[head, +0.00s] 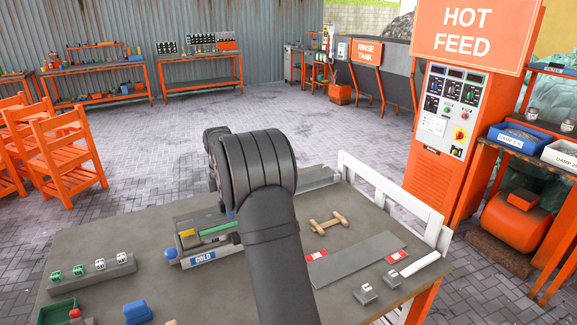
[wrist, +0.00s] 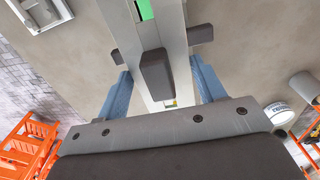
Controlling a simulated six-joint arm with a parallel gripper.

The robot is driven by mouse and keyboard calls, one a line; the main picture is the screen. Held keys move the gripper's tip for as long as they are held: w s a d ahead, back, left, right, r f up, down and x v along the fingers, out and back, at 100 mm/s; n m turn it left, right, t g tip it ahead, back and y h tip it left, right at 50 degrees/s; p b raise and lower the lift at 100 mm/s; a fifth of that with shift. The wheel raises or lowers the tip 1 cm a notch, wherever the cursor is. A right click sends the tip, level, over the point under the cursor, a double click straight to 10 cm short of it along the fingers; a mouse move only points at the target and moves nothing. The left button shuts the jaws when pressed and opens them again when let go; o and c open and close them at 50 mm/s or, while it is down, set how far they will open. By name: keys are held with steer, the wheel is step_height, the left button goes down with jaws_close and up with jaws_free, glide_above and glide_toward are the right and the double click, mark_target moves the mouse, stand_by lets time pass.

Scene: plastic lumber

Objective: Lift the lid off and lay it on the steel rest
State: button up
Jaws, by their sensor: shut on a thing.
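The grey mould box with a COLD label (head: 203,257) stands on the table, left of my arm, with yellow and green strips showing on it. In the wrist view a long pale grey lid (wrist: 170,62) with a dark grey block (wrist: 156,76) runs between the blue fingers of my gripper (wrist: 163,85). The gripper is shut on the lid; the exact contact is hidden. In the head view my dark arm hides most of the gripper and part of the box. A flat grey plate (head: 355,258), apparently the steel rest, lies bare right of my arm, with red-and-white labels near it.
A white slatted rail (head: 390,200) borders the right edge.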

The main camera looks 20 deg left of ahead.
steer(key=w+d+f, duration=0.1)
steer(key=w+d, duration=0.2)
steer(key=d, duration=0.7)
steer(key=w+d+f, duration=0.1)
steer(key=w+d, duration=0.3)
steer(key=d, duration=0.6)
glide_above(356, 256)
step_height(356, 256, down, 2)
steer(key=shift+f, duration=0.1)
steer(key=shift+f, duration=3.3)
steer(key=shift+f, duration=0.65)
steer(key=o, duration=1.5)
steer(key=shift+o, duration=0.3)
